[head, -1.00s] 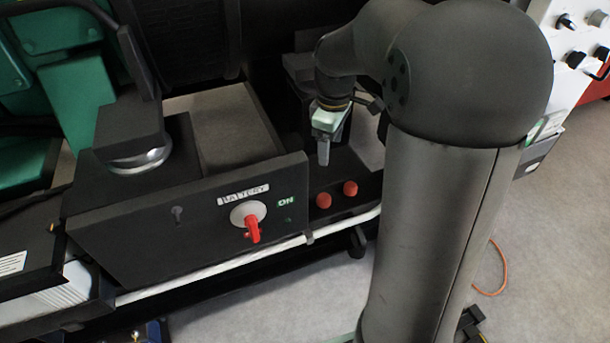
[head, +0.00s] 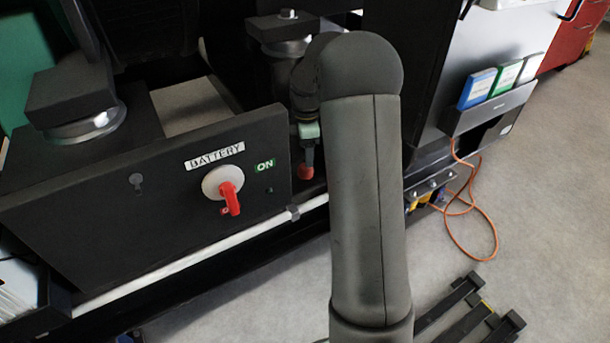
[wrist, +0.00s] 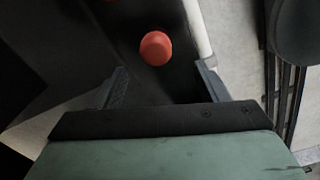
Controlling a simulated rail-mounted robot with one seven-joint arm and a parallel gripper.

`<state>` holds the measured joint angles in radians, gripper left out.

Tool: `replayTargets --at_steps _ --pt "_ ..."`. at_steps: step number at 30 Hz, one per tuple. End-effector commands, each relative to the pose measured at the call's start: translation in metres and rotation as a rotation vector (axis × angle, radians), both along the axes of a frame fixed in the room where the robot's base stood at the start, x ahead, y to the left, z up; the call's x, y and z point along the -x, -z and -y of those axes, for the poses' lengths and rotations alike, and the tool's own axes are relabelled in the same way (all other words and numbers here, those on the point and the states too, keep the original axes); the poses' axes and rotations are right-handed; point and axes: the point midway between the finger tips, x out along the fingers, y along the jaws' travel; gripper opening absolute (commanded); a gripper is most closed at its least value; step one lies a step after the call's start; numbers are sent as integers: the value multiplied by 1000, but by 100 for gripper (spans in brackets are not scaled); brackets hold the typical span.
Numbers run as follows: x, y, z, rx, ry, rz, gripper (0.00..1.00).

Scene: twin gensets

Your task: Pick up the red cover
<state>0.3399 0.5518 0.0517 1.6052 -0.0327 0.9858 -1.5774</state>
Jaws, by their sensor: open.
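A round red cover (wrist: 155,48) stands on a dark surface in the wrist view, ahead of my fingertips and roughly midway between them. In the head view a red cover (head: 305,173) shows directly below my gripper (head: 308,158), to the right of the battery panel; I cannot tell whether they touch. My gripper (wrist: 162,78) is open in the wrist view, with its two fingers apart and nothing between the tips. A second red thing is only just visible at the top edge of the wrist view. My arm hides part of the dark ledge in the head view.
The battery panel (head: 110,215) with its red switch (head: 230,197) is left of my gripper. A white rail (head: 165,270) runs along the front.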

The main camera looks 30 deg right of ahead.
Motion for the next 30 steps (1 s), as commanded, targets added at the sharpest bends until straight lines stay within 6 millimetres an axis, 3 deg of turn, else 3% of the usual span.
replayTargets --at_steps 3,11,18,26,27,30 --pt "0 17 0 0 0 0 67" --pt "-2 32 0 0 1 -1 67" --pt "-6 68 1 -1 2 -1 67" --pt "-6 71 2 0 2 1 67" --pt "-6 71 2 0 2 1 64" --pt "-6 71 1 0 1 1 36"
